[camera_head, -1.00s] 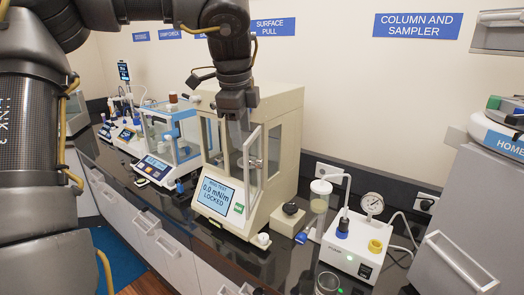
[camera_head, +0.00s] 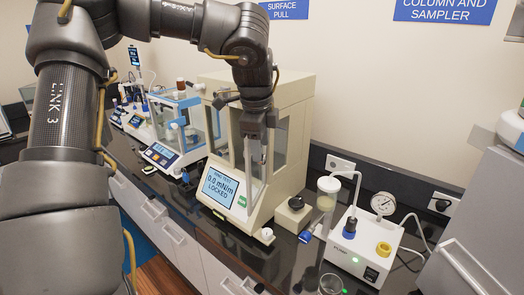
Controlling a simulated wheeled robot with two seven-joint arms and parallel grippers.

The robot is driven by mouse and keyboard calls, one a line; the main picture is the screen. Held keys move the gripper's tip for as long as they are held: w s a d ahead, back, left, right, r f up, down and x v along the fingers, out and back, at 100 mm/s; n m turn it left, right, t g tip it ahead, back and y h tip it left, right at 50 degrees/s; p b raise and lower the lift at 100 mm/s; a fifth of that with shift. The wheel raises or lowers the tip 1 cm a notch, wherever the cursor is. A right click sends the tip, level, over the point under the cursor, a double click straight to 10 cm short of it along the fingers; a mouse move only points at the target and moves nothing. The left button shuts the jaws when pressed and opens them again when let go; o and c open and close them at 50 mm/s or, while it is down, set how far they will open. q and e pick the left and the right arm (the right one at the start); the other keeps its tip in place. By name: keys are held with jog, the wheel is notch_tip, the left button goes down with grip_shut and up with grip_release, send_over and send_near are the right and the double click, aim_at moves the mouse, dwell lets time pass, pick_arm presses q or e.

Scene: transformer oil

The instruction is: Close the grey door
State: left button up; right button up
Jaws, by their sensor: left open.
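The cream ring-test instrument (camera_head: 296,85) stands on the dark counter. Its narrow pale-grey framed glass door (camera_head: 256,178) is at the front, right of the screen (camera_head: 219,188), which reads 0.0 mN/m LOCKED. The door stands out from the housing at an angle. My left gripper (camera_head: 258,148) points down over the upper part of this door and hides its top. Its jaws are open; whether a finger touches the door I cannot tell. My right gripper is not in view.
A blue-and-white glass-sided instrument (camera_head: 163,152) stands to the left. A small black-topped block (camera_head: 294,210), a filter cup (camera_head: 327,195) and a white pump with a gauge (camera_head: 360,245) stand to the right. A grey cabinet (camera_head: 485,215) is at far right.

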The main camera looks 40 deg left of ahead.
pick_arm(q)
jog(key=shift+p+x, duration=0.4)
jog(key=shift+x, duration=1.2)
jog(key=shift+s, duration=0.1)
grip_shut()
